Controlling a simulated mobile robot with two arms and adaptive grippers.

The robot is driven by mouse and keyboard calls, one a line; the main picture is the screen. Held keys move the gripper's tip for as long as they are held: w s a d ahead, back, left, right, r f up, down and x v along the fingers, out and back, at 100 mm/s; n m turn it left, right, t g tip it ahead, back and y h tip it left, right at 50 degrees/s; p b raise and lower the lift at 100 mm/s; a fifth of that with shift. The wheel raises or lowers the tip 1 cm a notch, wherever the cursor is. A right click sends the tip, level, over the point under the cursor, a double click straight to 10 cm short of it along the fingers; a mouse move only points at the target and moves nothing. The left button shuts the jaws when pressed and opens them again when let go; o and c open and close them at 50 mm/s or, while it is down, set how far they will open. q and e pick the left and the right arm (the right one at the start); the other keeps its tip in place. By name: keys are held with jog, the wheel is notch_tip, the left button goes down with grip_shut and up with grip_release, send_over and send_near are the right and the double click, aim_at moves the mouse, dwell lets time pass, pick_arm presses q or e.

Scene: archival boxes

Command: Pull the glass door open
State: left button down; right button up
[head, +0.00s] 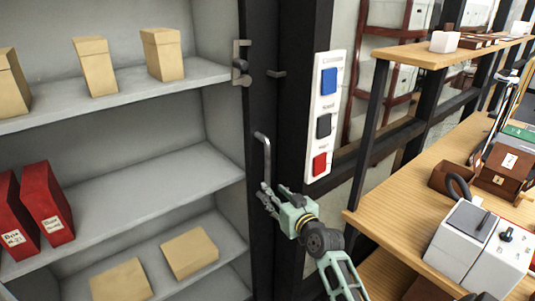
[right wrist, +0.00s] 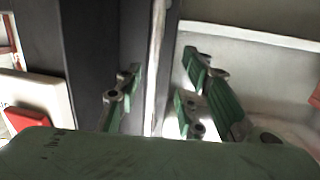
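A grey shelf cabinet fills the left of the head view; I cannot clearly make out the glass of its door. A slim vertical metal handle (head: 265,152) is on the dark edge (head: 262,100) at the cabinet's right side. My right gripper (head: 268,198) is at the handle's lower end. In the right wrist view, the right gripper's green fingers (right wrist: 160,95) are spread apart, with a thin pale upright bar (right wrist: 156,50), which looks like the handle, between them. A gap shows on both sides of the bar. My left gripper is not in view.
A white panel (head: 326,75) with blue, black and red buttons is right of the handle. A wooden shelf unit (head: 400,210) with devices and boxes stands at the right. Tan boxes (head: 95,68) and red boxes (head: 48,203) stand on the cabinet shelves. A metal latch (head: 240,65) is above the handle.

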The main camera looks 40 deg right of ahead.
jog(key=t, duration=0.1)
send_near(269, 163)
jog(key=w, duration=0.6)
jog(key=w+d+p, duration=0.1)
jog(key=w, duration=0.4)
jog(key=shift+d+f+p, duration=0.1)
jog(key=shift+d+p, duration=0.2)
grip_shut()
